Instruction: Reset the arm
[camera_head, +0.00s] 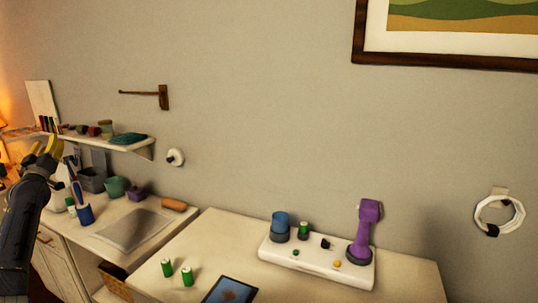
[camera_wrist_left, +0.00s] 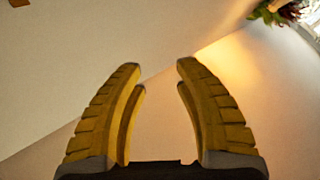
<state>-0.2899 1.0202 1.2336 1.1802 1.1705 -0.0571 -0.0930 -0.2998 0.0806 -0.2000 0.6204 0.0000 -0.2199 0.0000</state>
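My left gripper (camera_head: 44,156) is at the left edge of the head view, raised near the left end of the wall shelf. Its yellow fingers also show in the left wrist view (camera_wrist_left: 160,95). They stand apart with nothing between them, and that view faces bare wall. My dark left arm (camera_head: 22,235) comes up from the lower left. My right arm and gripper are not in the head view.
A wall shelf (camera_head: 140,150) with small items is close to my left gripper. A white base (camera_head: 318,262) with a purple device (camera_head: 365,230) stands right.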

